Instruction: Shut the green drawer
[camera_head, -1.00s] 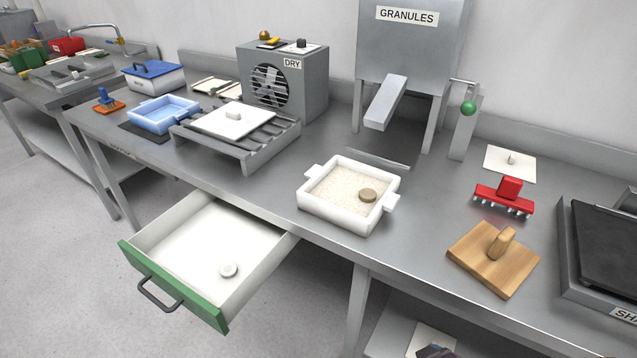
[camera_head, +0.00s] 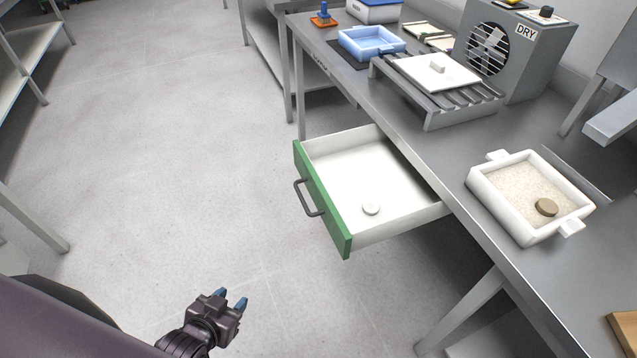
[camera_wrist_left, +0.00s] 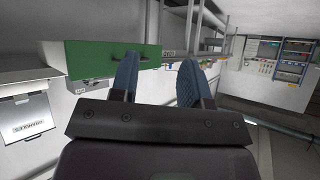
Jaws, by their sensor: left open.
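The green drawer (camera_head: 321,200) is pulled out from under the steel table. It has a green front, a dark bar handle (camera_head: 309,198) and white inner walls. The left wrist view shows the green front (camera_wrist_left: 100,58) ahead, partly behind the left finger. My right gripper is in neither view.
The table holds a white tray of granules (camera_head: 480,189) with a brown disc, a slatted rack (camera_head: 455,112), a blue tray (camera_head: 345,43) and a DRY fan box (camera_head: 535,70). A table leg (camera_head: 460,315) stands right of the drawer. The floor left of the drawer is clear.

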